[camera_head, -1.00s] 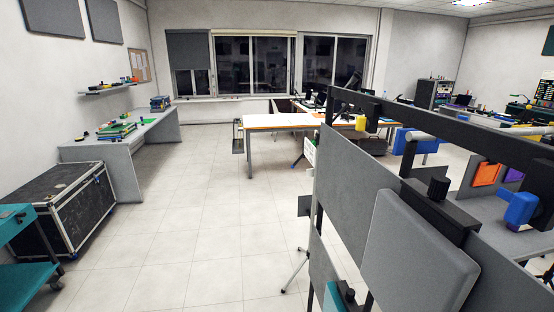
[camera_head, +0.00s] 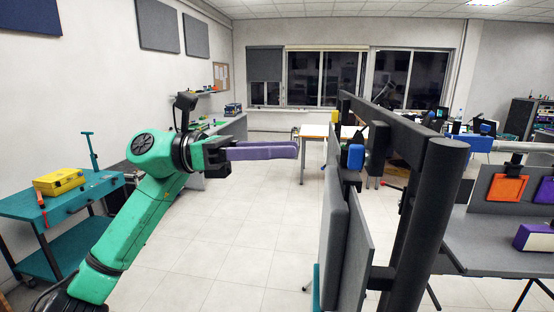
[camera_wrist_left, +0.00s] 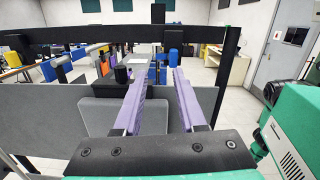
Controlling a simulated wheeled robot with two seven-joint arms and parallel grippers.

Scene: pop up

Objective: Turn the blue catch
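A blue catch-like block (camera_head: 356,157) sits on the dark frame at the right of the head view, near the top of the grey panels. My left gripper (camera_head: 294,148) is level in mid-air to the left of it, apart from it, with purple fingers pointing right. In the left wrist view the two fingers (camera_wrist_left: 160,72) stand apart with nothing held between them. Blue shapes show beyond the fingertips there, but I cannot tell which is the block. My right gripper is not in view.
A grey panel (camera_head: 335,235) hangs below the block, and a thick dark post (camera_head: 425,215) stands to its right. A teal trolley (camera_head: 75,206) with a yellow case (camera_head: 60,181) is at left. The middle floor is clear.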

